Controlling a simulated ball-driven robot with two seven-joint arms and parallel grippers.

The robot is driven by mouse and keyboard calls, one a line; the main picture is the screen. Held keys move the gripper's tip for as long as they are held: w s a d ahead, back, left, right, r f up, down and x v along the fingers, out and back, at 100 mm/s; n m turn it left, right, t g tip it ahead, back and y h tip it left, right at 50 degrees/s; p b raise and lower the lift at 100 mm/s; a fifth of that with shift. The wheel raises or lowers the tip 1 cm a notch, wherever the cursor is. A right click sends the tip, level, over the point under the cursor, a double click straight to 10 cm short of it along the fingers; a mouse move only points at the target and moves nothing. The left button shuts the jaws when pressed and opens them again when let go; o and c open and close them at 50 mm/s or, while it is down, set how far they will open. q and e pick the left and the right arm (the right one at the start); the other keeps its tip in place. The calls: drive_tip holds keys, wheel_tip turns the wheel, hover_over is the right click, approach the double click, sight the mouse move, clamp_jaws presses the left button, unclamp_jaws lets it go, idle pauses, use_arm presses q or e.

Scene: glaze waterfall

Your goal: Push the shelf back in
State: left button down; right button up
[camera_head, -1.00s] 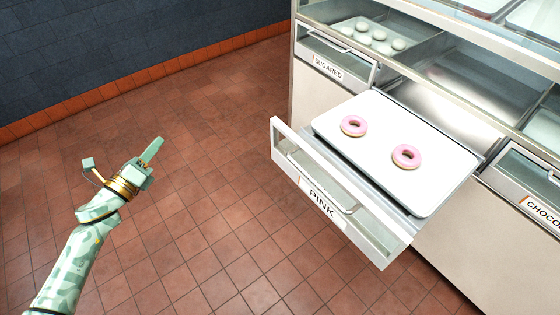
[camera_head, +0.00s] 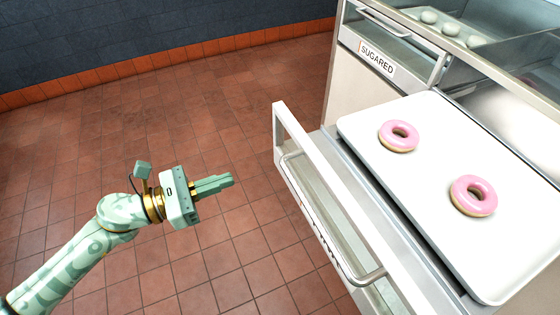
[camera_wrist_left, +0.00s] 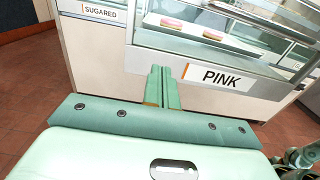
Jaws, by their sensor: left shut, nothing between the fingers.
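The pulled-out shelf (camera_head: 335,208) sticks out from the cabinet in the head view, with a clear front panel and a metal bar handle. It carries a white tray (camera_head: 440,130) with two pink-iced donuts, one (camera_head: 398,136) nearer the cabinet's left and one (camera_head: 473,195) nearer the right. In the left wrist view its front bears a PINK label (camera_wrist_left: 218,76). My left gripper (camera_head: 228,181) is shut and empty, left of the shelf front and apart from it in the head view. Its fingers (camera_wrist_left: 162,86) point at the front panel in the wrist view. My right gripper is not clearly seen.
A closed drawer labelled SUGARED (camera_head: 378,58) is beside the shelf at the upper left, with pale donuts on a tray (camera_head: 464,36) behind it. The tiled floor (camera_head: 200,110) left of the cabinet is clear. A dark wall stands at the back.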

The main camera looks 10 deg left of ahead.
use_arm(q)
drive_tip(key=x, duration=1.2)
